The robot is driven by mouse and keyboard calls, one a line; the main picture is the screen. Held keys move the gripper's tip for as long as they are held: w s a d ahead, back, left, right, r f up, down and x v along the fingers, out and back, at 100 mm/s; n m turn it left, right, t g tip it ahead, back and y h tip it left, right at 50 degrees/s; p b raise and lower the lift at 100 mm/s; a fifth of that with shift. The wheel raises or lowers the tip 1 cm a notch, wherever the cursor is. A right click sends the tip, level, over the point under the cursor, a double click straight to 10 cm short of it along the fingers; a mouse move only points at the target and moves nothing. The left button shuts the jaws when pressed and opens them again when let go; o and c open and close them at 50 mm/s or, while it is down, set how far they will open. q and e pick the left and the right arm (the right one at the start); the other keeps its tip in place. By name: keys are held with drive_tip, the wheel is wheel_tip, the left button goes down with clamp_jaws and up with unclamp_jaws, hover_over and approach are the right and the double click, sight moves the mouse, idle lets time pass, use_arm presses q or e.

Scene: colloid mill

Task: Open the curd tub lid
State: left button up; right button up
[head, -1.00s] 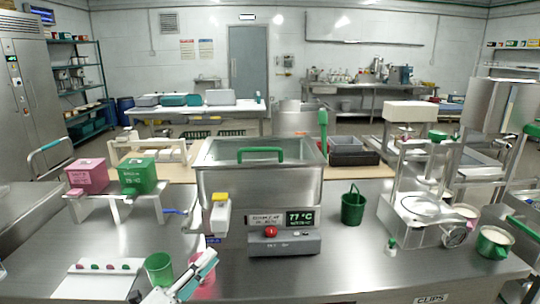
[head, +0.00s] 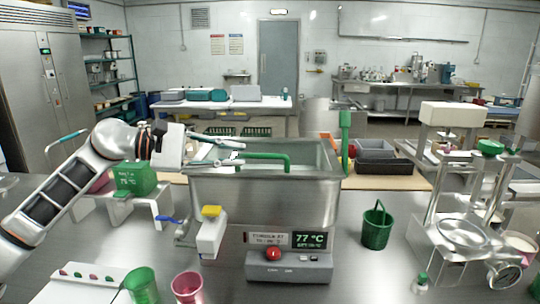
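The curd tub (head: 262,205) is a large steel vat in the middle of the counter, with a 77 °C display on its front. Its lid seems to be a see-through cover on top, with a green bar handle (head: 268,155); it looks level and closed. My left gripper (head: 243,152) reaches in from the left over the tub's left rim. Its two fingers are apart and point right, close to the left end of the handle. No gap between fingers and handle can be judged. Nothing shows between the fingers. My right gripper is not in view.
Green (head: 142,286) and pink (head: 187,288) cups stand at front left, a green bucket (head: 376,228) to the right.

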sight(255, 156)
use_arm(q)
drive_tip(key=shift+w+d, duration=0.15)
drive_tip(key=shift+d, duration=0.35)
drive_tip(key=p+x, duration=0.1)
drive_tip(key=x, duration=0.5)
drive_tip(key=shift+w+d+f, duration=0.15)
drive_tip(key=shift+d, duration=0.15)
drive_tip(key=shift+c, duration=0.4)
clamp_jaws()
